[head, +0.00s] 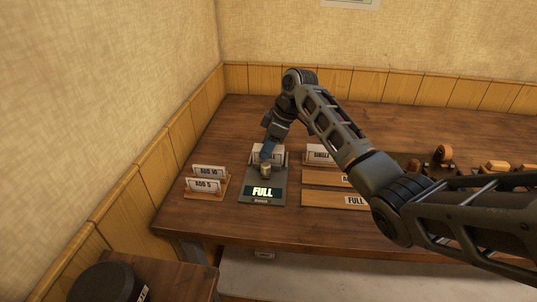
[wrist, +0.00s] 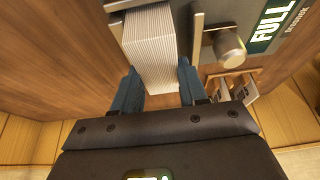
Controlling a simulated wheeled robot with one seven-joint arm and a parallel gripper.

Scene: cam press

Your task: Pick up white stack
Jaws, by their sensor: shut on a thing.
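The white stack (wrist: 152,42) is a thick block of thin white sheets in the wrist view. My gripper (wrist: 158,80) has its two blue fingers on either side of the stack's near end and is shut on it. The stack lies beside the grey device (wrist: 220,12), whose lit display reads FULL (wrist: 272,24). In the head view my gripper (head: 267,150) is over the back of this device (head: 250,200), partly hiding the white piece there. I cannot tell whether the stack is clear of the device.
A round metal knob (wrist: 230,48) sticks up from the device close to the right finger. A wooden holder with ADD cards (head: 207,185) stands to the left. Labelled wooden trays (head: 322,199) lie to the right. Bare table (head: 235,122) lies behind.

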